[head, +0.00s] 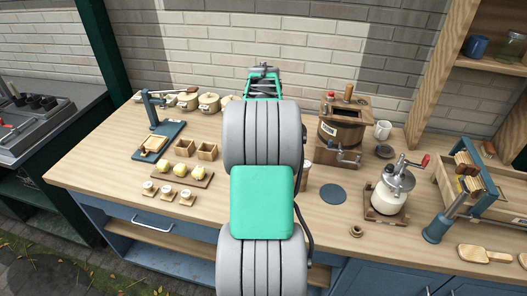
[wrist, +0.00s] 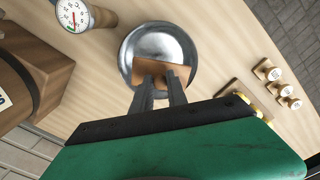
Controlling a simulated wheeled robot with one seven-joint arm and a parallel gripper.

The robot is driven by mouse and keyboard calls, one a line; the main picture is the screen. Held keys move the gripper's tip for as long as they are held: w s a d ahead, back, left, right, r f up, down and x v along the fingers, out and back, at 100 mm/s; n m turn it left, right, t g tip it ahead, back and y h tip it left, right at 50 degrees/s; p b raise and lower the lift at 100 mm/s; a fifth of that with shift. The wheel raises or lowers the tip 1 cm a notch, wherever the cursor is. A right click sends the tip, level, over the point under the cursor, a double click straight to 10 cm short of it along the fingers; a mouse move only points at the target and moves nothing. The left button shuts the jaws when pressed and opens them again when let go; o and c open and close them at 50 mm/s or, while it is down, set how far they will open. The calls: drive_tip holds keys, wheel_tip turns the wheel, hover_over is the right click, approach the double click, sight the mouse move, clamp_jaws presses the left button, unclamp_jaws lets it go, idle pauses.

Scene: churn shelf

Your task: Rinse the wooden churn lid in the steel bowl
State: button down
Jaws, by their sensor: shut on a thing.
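In the wrist view my gripper (wrist: 161,86) is shut on the wooden churn lid (wrist: 176,70), a flat orange-brown piece. The fingers cover part of it. The round, shiny steel bowl (wrist: 151,40) is directly beyond the fingertips, and the lid overlaps its near part in the picture. I cannot tell whether the lid is inside the bowl or just above it. In the head view my arm hides the bowl and the lid. The wooden churn (head: 341,131) stands right of my arm there, and a brown wooden body at the left of the wrist view (wrist: 40,70) appears to be it.
A dial gauge (wrist: 72,14) stands left of the bowl.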

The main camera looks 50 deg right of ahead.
idle(0.4)
wheel_tip(320, 180, up, 4)
drive_tip(key=p, duration=0.3)
drive_tip(key=shift+r, duration=0.1)
